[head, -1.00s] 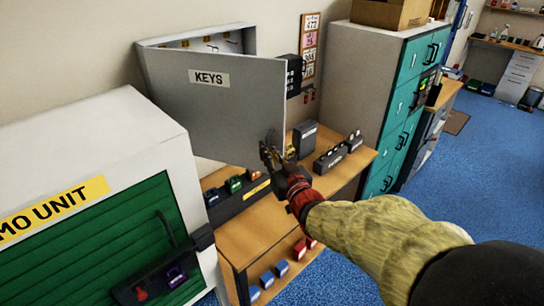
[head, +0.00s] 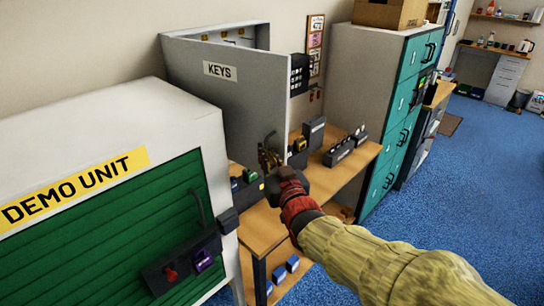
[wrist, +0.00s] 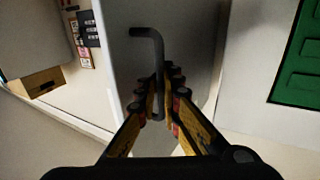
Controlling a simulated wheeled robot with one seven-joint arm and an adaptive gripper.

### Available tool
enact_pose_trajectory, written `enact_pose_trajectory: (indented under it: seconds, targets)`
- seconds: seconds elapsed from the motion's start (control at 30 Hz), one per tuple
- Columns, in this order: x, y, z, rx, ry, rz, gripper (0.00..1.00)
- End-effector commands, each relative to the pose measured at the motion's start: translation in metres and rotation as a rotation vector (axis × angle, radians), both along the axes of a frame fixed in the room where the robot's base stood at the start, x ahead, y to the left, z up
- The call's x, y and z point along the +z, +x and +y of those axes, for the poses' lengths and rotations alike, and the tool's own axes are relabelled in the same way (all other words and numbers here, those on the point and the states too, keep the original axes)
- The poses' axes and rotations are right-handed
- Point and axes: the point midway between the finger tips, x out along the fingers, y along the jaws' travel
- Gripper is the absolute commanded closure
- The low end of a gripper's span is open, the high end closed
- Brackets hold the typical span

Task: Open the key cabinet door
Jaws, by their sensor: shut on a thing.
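The grey key cabinet door (head: 232,100), labelled KEYS, stands swung out from the wall-mounted cabinet (head: 262,37). A strip of the cabinet's inside with keys shows above the door. My gripper (head: 268,156) is at the door's free edge, low on the right side. In the wrist view, my gripper (wrist: 160,105) has its fingers around the grey bent door handle (wrist: 158,60), shut on it. The door face (wrist: 190,40) lies behind the handle. Most of the cabinet's inside is hidden by the door.
A white DEMO UNIT cabinet (head: 110,110) with a green shutter stands close on the left. A wooden table (head: 345,175) with dark boxes is below the door. Teal drawers (head: 400,100) stand to the right. Blue floor (head: 480,190) is open at right.

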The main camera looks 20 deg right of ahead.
Motion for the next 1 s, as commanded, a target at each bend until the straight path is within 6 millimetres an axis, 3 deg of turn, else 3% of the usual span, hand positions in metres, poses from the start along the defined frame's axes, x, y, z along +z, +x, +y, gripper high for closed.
enact_pose_trajectory:
  seconds: [0.57, 0.6, 0.83, 1.0]
  targets:
    - [0.0008, -0.0002, 0.0043, 0.005, -0.002, -0.001, 1.0]
    - [0.0008, -0.0002, 0.0043, 0.005, -0.001, -0.001, 0.92]
    - [0.0004, -0.0001, 0.0044, 0.006, -0.001, 0.0, 0.79]
    - [0.0003, 0.0, 0.0045, 0.006, -0.001, 0.0, 0.78]
